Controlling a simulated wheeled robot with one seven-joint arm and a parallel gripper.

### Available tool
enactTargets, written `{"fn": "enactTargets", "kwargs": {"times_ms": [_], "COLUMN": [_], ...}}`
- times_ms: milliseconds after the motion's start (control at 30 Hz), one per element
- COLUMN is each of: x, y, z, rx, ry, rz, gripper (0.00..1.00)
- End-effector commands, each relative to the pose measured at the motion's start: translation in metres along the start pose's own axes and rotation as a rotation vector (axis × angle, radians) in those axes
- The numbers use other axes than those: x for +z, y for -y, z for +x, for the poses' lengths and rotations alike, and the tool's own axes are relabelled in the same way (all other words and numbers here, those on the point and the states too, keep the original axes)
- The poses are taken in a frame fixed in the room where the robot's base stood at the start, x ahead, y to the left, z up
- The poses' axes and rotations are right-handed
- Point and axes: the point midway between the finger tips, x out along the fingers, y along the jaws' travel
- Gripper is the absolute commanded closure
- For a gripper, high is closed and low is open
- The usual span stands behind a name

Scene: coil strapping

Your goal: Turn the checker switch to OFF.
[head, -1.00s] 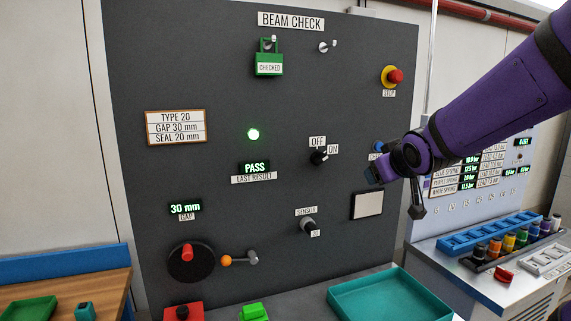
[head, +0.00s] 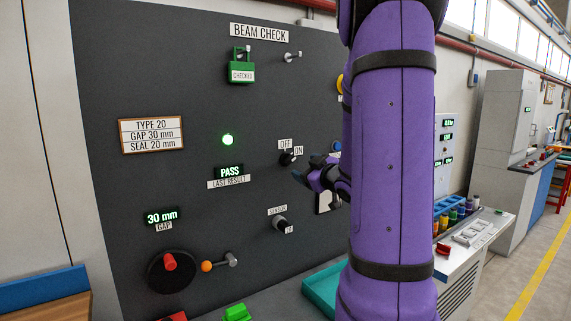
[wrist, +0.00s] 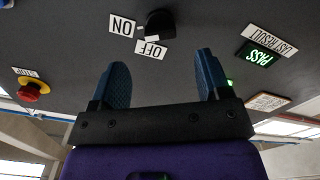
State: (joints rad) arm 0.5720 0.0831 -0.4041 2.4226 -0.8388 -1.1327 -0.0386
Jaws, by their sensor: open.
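The checker switch is a black knob (head: 287,158) on the dark panel, with an OFF label (head: 285,144) above it and an ON label (head: 298,151) at its upper right. My gripper (head: 302,176) is just in front of the panel, below and right of the knob in the head view. In the wrist view its two blue fingers (wrist: 162,68) are apart with nothing between them.
The green PASS display (head: 229,171) and a lit green lamp (head: 228,140) are left of the switch. The sensor knob (head: 281,224) is below it. A red stop button (wrist: 32,90) shows in the wrist view. My arm hides the panel's right part. A teal tray (head: 322,287) lies below.

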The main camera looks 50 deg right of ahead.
Motion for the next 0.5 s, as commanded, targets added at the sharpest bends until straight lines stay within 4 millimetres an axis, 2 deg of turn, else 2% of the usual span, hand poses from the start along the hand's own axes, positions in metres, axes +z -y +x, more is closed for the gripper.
{"fn": "enactTargets", "kwargs": {"times_ms": [300, 500], "x": [0.0, 0.0], "y": [0.001, 0.001], "z": [0.057, 0.079], "rx": [-0.002, -0.001], "ry": [0.001, 0.001], "rz": [0.0, 0.001], "gripper": [0.3, 0.3]}}
